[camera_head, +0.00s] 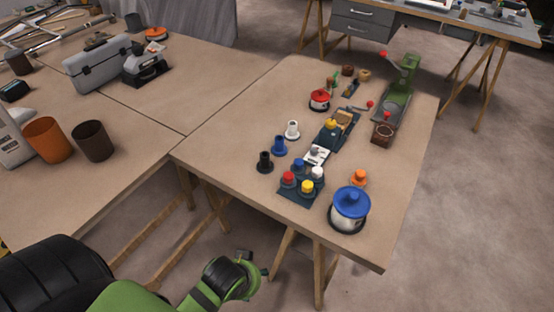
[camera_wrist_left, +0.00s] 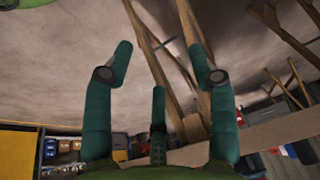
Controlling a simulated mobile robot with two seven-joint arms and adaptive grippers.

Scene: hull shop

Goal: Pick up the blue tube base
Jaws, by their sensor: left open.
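The blue tube base (camera_head: 279,146) stands upright on the near worktable (camera_head: 225,135), between a black tube base (camera_head: 265,162) and a white tube base (camera_head: 292,130) in a slanting row. My left gripper (camera_head: 256,268) is low in front of the table's near edge, below and well apart from the blue tube base. In the left wrist view my left gripper (camera_wrist_left: 160,62) has its fingers spread with nothing between them. The blue tube base cannot be made out in that view. My right gripper does not show.
Right of the row are a tray with coloured caps (camera_head: 302,191), a blue-lidded pot (camera_head: 349,210) and an orange piece (camera_head: 359,178). A red-lidded pot (camera_head: 320,99) and a green press (camera_head: 400,85) stand farther back. The table's left part is bare.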

